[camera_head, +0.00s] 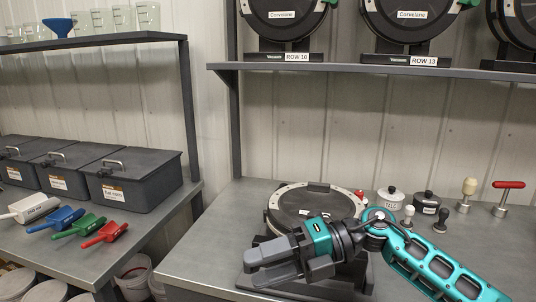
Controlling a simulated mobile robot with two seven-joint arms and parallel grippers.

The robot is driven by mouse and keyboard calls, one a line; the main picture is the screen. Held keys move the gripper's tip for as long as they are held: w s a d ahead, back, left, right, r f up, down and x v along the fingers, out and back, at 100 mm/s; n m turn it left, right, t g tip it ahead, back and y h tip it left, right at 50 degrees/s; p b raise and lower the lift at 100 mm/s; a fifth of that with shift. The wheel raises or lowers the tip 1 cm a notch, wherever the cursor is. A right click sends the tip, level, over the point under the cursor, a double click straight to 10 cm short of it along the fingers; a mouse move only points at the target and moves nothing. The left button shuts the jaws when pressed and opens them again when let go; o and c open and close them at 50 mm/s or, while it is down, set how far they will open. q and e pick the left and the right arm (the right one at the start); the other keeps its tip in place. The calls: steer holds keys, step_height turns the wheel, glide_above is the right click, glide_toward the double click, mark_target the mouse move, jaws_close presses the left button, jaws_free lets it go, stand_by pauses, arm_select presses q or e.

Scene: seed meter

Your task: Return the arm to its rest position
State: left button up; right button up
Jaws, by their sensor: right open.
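My right arm (440,268), teal and black, reaches in from the lower right across the right bench. Its gripper (270,263) points left, with its grey fingers apart and nothing seen between them. The gripper is in front of a round seed meter (315,200) with a dark disc and pale rim, lying on a dark stand on the bench. The gripper and wrist hide the near part of the meter and much of the stand. Whether they touch it cannot be told. My left gripper is not in view.
On the right bench (215,240) stand a white pot (390,200), a black pot (426,203), several knobbed tools and a red T-handle (508,186). Upright meters stand on the shelf (350,69) above. The left bench holds black bins (135,180) and colored scoops (105,235).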

steer(key=d+f+m+t+h, duration=0.3)
steer(key=d+f+m+t, duration=0.15)
steer(key=m+t, duration=0.4)
steer(key=s+d+f+m+t+h, duration=0.1)
steer(key=d+f+m+t+h, duration=0.15)
steer(key=f+m+t, duration=0.65)
steer(key=d+f+m+t+h, duration=0.2)
steer(key=d+m, duration=0.2)
steer(key=m, duration=0.9)
steer(key=s+d+f+m+g+h, duration=0.2)
steer(key=s+d+f+m, duration=0.1)
steer(key=s+f, duration=0.3)
steer(key=s+d+f+m+g+h, duration=0.3)
steer(key=s+d+f, duration=0.1)
steer(key=s+f, duration=0.3)
steer(key=shift+f+g+h, duration=0.35)
steer(key=shift+f, duration=0.35)
